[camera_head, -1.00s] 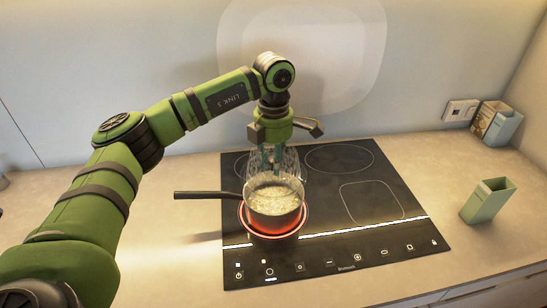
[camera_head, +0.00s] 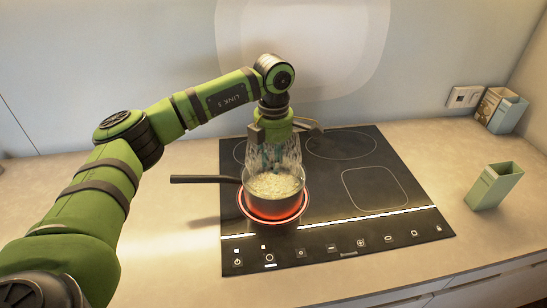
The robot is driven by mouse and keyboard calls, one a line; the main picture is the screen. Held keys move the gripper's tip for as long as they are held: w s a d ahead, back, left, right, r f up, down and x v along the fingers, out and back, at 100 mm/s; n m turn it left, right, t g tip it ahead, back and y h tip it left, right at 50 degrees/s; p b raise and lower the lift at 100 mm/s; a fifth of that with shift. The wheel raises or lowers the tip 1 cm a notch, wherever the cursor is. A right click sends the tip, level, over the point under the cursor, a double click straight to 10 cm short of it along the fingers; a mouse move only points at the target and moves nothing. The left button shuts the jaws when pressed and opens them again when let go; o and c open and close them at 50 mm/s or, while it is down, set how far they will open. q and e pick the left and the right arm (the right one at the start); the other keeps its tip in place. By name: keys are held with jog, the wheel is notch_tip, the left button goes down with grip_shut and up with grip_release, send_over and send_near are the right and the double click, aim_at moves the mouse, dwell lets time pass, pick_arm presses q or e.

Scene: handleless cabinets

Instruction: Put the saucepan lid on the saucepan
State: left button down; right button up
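The saucepan (camera_head: 274,204) stands on the glowing red front-left ring of the black hob, its dark handle pointing left. It is filled with pale, bubbling contents. The glass saucepan lid (camera_head: 289,156) is transparent and appears steeply tilted at the back of the pan; I cannot tell whether it touches the rim. My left gripper (camera_head: 270,156) points down behind the pan, its fingers seen through the glass. It appears shut on the lid, though the grip itself is partly hidden. My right gripper is not in view.
The black hob (camera_head: 345,236) has free cooking zones to the right of the pan. A green open container (camera_head: 492,188) stands on the worktop (camera_head: 425,150) at the right. Other containers (camera_head: 500,110) and a wall socket (camera_head: 464,97) are at the back right. The wall rises close behind.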

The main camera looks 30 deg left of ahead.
pick_arm(q)
jog(key=shift+f, duration=0.25)
dwell(0.3)
jog(key=c, duration=0.9)
grip_release()
notch_tip(320, 180, up, 12)
